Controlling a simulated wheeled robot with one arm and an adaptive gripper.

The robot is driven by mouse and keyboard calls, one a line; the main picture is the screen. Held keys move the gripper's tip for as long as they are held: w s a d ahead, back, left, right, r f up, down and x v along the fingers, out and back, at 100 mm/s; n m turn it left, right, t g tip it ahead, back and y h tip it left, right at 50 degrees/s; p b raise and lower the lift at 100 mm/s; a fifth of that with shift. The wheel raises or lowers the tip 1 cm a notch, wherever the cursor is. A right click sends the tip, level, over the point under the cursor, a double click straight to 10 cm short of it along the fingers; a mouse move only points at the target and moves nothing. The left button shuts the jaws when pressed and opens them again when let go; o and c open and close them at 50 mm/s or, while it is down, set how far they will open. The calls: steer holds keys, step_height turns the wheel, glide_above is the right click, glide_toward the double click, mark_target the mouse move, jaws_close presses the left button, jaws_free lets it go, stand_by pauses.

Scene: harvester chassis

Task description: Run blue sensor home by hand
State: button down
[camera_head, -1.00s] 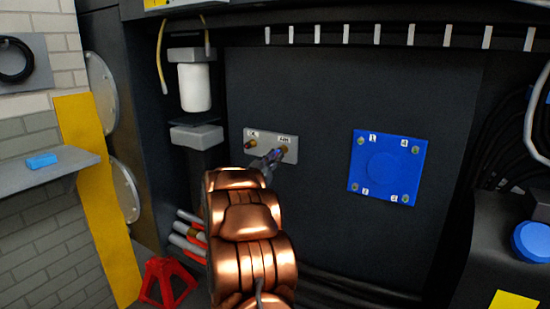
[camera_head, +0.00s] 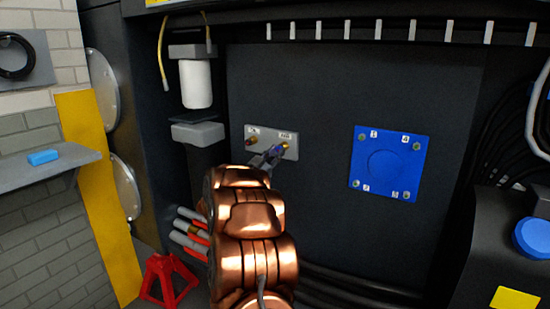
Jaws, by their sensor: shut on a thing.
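A small light-grey plate (camera_head: 257,143) with two labelled positions is fixed to the dark panel. A brass-coloured fitting (camera_head: 251,143) sits at its left position. My gripper (camera_head: 276,152) reaches the right position from below left, shut on the blue sensor (camera_head: 281,149). Only a small bluish part of the sensor shows between the fingers, with a brass-coloured tip against the right position. How deep the sensor sits there cannot be seen. The right label is too small to read surely.
A blue square cover (camera_head: 388,163) with numbered corner bolts is on the panel to the right. A white cylinder (camera_head: 196,86) hangs at upper left. Grey and red hose ends (camera_head: 190,232) are left of my arm, above a red stand (camera_head: 167,279). A blue block (camera_head: 43,157) lies on a shelf.

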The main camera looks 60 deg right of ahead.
steer(key=shift+w+r+m+g+y+b, duration=0.15)
steer(key=shift+m+g+b, duration=0.45)
steer(key=shift+m, duration=0.85)
steer(key=shift+s+m+g+y+b, duration=0.15)
steer(key=shift+m+g+b, duration=0.45)
steer(key=shift+m, duration=0.85)
steer(key=shift+w, duration=0.1)
steer(key=c, duration=0.9)
jaws_free()
steer(key=shift+d, duration=0.1)
steer(key=shift+c, duration=0.2)
steer(key=shift+c, duration=1.2)
